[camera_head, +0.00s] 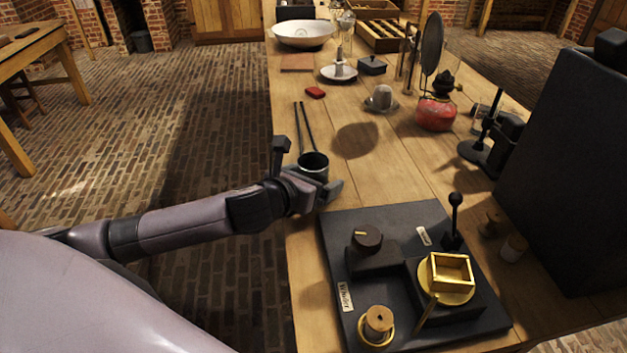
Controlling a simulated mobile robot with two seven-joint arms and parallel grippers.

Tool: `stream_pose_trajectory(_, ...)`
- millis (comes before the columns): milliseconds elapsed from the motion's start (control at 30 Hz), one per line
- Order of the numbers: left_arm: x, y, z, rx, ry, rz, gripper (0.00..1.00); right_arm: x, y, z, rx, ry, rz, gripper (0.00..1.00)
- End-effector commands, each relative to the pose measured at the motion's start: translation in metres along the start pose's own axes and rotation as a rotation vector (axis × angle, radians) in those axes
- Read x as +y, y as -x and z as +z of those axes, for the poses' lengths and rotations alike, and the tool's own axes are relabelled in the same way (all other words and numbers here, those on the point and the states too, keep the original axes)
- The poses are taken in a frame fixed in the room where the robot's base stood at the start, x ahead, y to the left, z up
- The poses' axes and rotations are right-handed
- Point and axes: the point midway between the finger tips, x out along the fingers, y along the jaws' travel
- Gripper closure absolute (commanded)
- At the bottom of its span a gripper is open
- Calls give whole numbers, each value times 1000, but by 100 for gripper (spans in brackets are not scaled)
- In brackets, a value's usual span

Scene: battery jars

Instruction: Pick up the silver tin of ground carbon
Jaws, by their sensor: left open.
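A round, open-topped metal tin (313,163) stands on the left edge of the long wooden table; it looks dark grey-silver, and its contents are too dark to make out. My left gripper (311,172) is at the tin, with one finger on its left side and the other at its near right. The jaws are open around the tin, and I cannot tell whether either finger touches it. The gripper hides the tin's lower part. My right gripper is not in view.
Dark tongs (306,124) lie just behind the tin. A black board with brass fittings (398,217) lies in front. A red lamp (436,113), a grey cup-like piece (382,97) and a large dark case (570,160) stand to the right. The table's middle is mostly clear.

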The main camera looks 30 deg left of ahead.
Motion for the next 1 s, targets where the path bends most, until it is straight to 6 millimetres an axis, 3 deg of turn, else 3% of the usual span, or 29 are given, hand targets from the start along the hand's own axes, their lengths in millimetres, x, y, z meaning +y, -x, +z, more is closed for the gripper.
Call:
stream_pose_trajectory(300, 0, -6, 0, 1, 0, -1, 9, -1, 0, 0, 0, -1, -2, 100)
stream_pose_trajectory(333, 0, -5, 0, 1, 0, -1, 16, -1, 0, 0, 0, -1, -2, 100)
stream_pose_trajectory(500, 0, -5, 0, 1, 0, -1, 67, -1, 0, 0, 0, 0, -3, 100)
stream_pose_trajectory(800, 0, -5, 2, -1, 0, -1, 67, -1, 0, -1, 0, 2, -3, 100)
stream_pose_trajectory(1000, 0, 1, 16, -3, -1, -1, 67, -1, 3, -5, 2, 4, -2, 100)
